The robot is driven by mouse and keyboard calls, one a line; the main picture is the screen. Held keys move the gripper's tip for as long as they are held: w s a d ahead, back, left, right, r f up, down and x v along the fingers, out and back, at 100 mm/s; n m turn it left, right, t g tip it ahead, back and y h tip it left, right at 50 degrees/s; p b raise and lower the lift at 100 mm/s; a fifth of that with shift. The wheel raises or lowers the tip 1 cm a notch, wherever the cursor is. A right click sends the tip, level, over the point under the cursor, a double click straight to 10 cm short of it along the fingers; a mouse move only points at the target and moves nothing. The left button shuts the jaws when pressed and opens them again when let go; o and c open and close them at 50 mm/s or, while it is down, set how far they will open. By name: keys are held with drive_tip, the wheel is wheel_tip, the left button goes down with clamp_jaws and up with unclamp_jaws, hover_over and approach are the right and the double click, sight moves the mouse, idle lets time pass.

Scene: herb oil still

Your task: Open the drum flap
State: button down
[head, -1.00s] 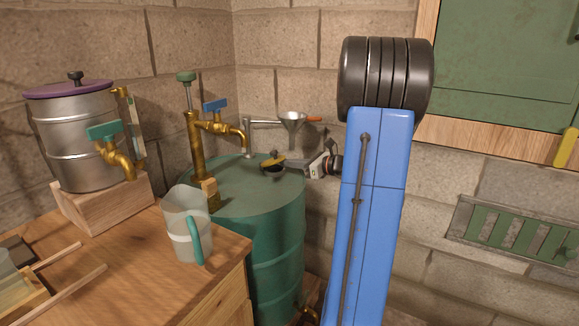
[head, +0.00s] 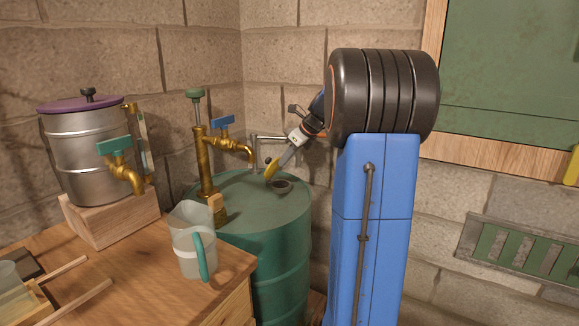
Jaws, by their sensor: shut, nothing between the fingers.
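The green drum (head: 240,195) stands behind the wooden table, upright against the wall corner. On its top is a small dark round fitting with a rim (head: 282,186), where the flap is. At this size I cannot tell whether its middle is a flap lying down or an open hole. My gripper (head: 270,171), with a yellow finger, points down and left just above the drum top, left of and slightly behind the fitting. It is shut and empty. I cannot tell whether its tip touches anything.
A brass pump (head: 205,165) with a blue-handled tap rises from the drum's left side. A clear jug (head: 190,248) stands on the wooden table (head: 150,275). A steel pot with a purple lid (head: 88,140) sits on a wooden block at left.

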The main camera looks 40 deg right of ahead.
drive_tip(key=w+g, duration=0.1)
drive_tip(key=w+a+r+g+h, duration=0.1)
drive_tip(key=w+g, duration=0.1)
drive_tip(key=shift+r, duration=0.2)
drive_tip(key=shift+w+a+r, duration=0.2)
drive_tip(key=shift+w+a, duration=0.05)
drive_tip(key=shift+w, duration=0.25)
idle(0.3)
drive_tip(key=v, duration=1.7)
drive_tip(key=shift+r, duration=0.25)
drive_tip(key=shift+s, duration=0.1)
